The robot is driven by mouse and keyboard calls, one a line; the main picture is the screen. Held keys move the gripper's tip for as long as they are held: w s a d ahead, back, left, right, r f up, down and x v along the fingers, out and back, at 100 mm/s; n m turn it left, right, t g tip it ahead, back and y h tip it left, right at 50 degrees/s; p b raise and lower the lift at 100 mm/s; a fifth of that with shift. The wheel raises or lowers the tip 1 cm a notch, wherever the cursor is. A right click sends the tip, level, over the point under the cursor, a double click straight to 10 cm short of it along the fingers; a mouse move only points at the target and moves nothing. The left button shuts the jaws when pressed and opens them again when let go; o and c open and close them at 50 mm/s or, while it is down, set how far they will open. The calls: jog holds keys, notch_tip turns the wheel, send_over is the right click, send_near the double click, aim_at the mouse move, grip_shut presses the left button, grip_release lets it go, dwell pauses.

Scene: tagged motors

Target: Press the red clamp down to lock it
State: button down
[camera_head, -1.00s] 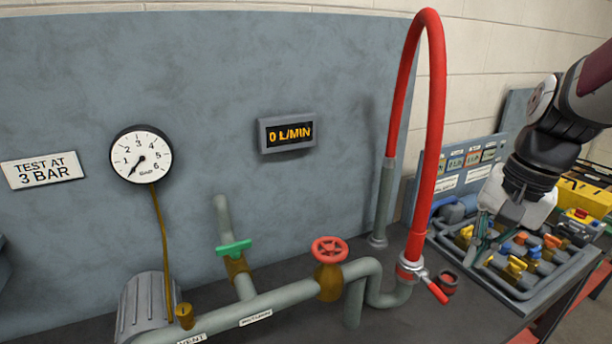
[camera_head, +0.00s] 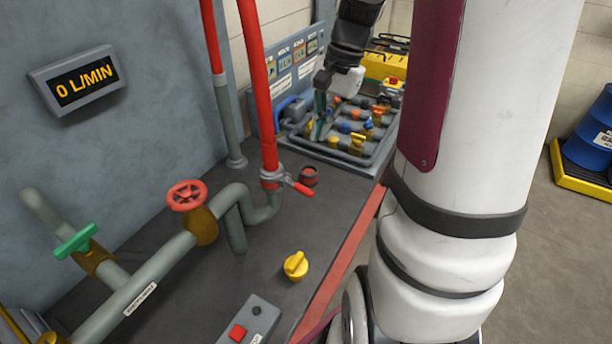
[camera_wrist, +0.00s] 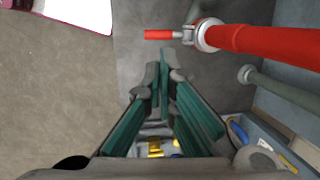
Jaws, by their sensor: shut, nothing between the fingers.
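The red clamp handle (camera_head: 302,188) sits on a metal collar at the foot of the red hose (camera_head: 262,95). It sticks out to the right and slopes slightly down. In the wrist view the clamp handle (camera_wrist: 160,34) lies beyond my fingertips, with the red hose (camera_wrist: 265,40) running right from its collar. My gripper (camera_head: 320,122) is over the left part of the valve tray, behind the clamp and apart from it. In the wrist view my gripper's green-padded fingers (camera_wrist: 160,82) come together at the tips, empty.
A valve tray (camera_head: 345,162) with coloured knobs stands at the back of the bench. A yellow knob (camera_head: 295,266) and red-button box (camera_head: 250,322) are in front.

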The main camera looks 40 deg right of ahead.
aim_at(304, 187)
jog(key=p+x, duration=0.1)
jog(key=x, duration=1.2)
jog(key=shift+a+f, duration=0.1)
jog(key=shift+f, duration=0.1)
